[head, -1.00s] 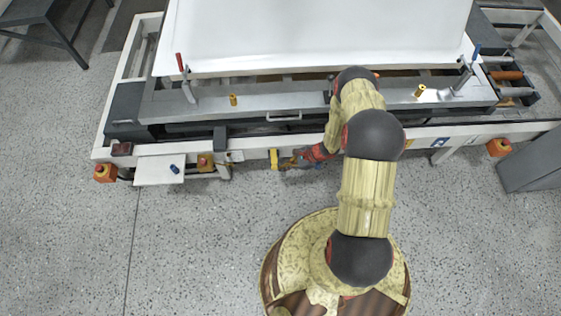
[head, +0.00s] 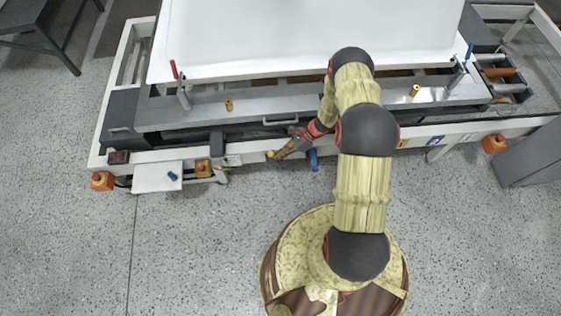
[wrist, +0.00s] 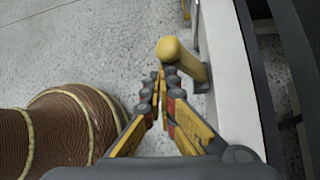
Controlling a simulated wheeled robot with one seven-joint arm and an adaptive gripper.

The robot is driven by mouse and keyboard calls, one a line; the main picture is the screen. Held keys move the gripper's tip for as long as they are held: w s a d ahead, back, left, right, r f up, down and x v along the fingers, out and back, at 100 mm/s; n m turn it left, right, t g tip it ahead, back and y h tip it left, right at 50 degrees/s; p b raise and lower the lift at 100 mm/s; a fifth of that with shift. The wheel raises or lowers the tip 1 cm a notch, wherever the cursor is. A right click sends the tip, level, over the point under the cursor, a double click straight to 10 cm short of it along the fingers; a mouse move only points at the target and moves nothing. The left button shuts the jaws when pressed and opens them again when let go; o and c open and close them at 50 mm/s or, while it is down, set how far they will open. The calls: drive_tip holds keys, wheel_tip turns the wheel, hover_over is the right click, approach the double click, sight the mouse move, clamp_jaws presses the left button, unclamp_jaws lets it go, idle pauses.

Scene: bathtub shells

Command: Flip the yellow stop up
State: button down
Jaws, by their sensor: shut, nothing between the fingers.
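The yellow stop (head: 270,155) is on the front beam of the white machine frame, left of my arm. In the wrist view the yellow stop (wrist: 186,62) is a bar with a rounded end, standing out from the white beam toward the camera. My gripper (wrist: 160,76) is shut and empty, with its fingertips close beside the stop's rounded end. I cannot tell whether they touch. In the head view my gripper (head: 282,153) points down and left at the stop and partly blends with it.
A blue stop (head: 313,160) hangs on the same beam, right of my gripper. A white bathtub shell (head: 310,35) lies on the machine behind. A white side shelf (head: 150,184) and orange boxes (head: 102,181) are at the left. The floor in front is clear.

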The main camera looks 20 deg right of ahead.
drive_tip(key=shift+w+d+r, duration=0.3)
drive_tip(key=shift+w+r, duration=0.2)
drive_tip(key=shift+w, duration=0.35)
